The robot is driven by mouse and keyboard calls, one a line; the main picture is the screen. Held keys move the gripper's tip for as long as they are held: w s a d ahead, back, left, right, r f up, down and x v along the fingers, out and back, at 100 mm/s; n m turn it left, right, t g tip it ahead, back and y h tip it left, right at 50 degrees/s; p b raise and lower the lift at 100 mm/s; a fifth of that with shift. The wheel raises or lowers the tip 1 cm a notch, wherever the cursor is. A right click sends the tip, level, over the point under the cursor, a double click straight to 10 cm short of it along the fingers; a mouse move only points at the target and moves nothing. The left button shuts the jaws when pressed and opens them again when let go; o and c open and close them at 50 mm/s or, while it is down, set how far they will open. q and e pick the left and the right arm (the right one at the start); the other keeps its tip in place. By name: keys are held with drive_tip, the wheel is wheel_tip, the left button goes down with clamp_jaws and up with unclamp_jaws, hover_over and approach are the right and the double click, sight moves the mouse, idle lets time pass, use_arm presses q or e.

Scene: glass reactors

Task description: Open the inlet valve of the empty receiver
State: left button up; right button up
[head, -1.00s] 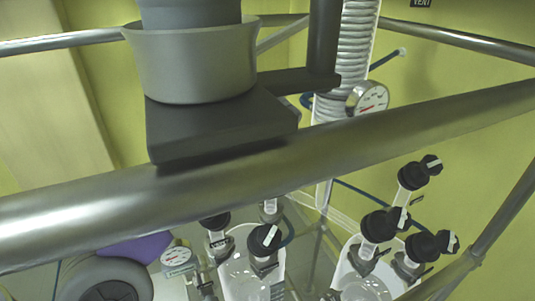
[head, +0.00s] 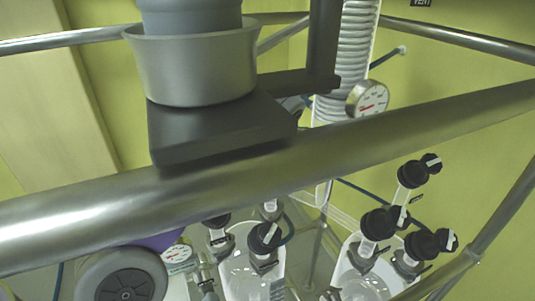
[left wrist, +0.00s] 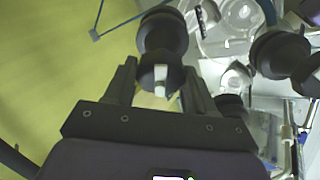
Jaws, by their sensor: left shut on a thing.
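In the left wrist view, my left gripper (left wrist: 160,82) is shut on a black valve knob (left wrist: 160,72) with a white pointer mark. A larger black cap (left wrist: 162,32) lies just beyond the knob. Another black knob (left wrist: 280,55) is at the right. In the head view, a left glass vessel (head: 248,284) and a right glass vessel (head: 358,284) carry black-knobbed valves, including a left-vessel knob (head: 265,237) and a right-vessel knob (head: 378,223). I cannot tell which vessel is empty. My left gripper's fingers do not show in the head view. My right gripper is not in view.
A thick metal rail (head: 380,138) crosses in front of the vessels. A grey bowl-shaped part (head: 195,75) on a dark block stands above it. A dial gauge (head: 373,98) and a coiled condenser (head: 352,50) are behind. A second gauge (head: 177,255) is at lower left.

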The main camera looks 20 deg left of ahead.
use_arm(q)
drive_tip(key=o, duration=1)
drive_tip(key=v, duration=0.7)
drive_tip(key=shift+s+r+p, duration=0.2)
drive_tip(key=shift+r+p, duration=0.1)
drive_tip(key=shift+p, duration=0.15)
